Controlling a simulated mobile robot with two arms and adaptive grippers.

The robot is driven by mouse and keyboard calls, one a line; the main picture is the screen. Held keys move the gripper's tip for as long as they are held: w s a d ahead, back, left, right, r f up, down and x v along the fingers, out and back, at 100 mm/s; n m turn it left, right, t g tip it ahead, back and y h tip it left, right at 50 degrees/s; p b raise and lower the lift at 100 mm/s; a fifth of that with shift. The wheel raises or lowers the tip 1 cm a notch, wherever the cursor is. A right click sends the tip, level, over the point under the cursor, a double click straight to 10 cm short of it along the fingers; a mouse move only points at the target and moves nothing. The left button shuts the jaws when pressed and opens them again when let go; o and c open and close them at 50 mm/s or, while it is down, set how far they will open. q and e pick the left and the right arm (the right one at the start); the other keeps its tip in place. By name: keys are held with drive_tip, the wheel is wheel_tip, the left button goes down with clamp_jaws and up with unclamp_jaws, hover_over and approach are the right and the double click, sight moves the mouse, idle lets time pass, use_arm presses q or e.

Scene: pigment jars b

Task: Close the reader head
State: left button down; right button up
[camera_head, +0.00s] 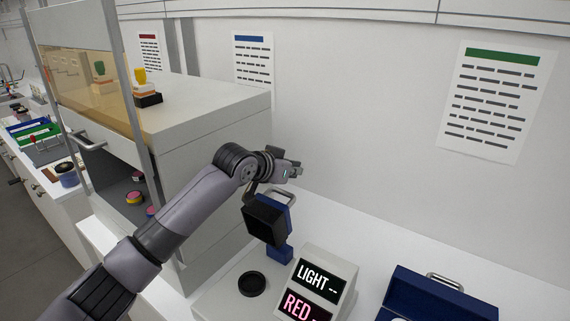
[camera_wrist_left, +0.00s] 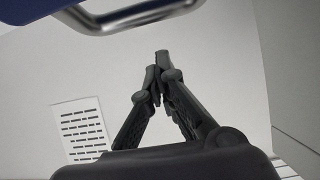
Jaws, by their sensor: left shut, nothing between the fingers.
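The reader head (camera_head: 262,222) is a black and blue box, tilted up on a blue hinge block (camera_head: 280,254) above a light grey reader base. A metal handle (camera_head: 283,197) is at its upper edge; a handle also crosses the top of the left wrist view (camera_wrist_left: 135,15), beside a blue surface. A dark round recess (camera_head: 252,284) lies in the base below the head. My left gripper (camera_head: 297,170) is above and behind the head, close to the handle. Its fingers (camera_wrist_left: 158,58) are shut with nothing between them. Whether it touches the handle is unclear. My right gripper is out of view.
A display box (camera_head: 322,279) reading LIGHT and RED stands right of the head. A blue case (camera_head: 440,297) with a handle is at the lower right. A fume cabinet (camera_head: 215,115) stands left, with small jars inside. The wall with posters (camera_head: 495,95) is behind.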

use_arm(q)
drive_tip(key=s, duration=0.1)
drive_tip(key=s+a+f+p, duration=0.1)
drive_tip(key=s+a+p, duration=0.1)
drive_tip(key=shift+a+f, duration=0.15)
drive_tip(key=shift+f, duration=0.15)
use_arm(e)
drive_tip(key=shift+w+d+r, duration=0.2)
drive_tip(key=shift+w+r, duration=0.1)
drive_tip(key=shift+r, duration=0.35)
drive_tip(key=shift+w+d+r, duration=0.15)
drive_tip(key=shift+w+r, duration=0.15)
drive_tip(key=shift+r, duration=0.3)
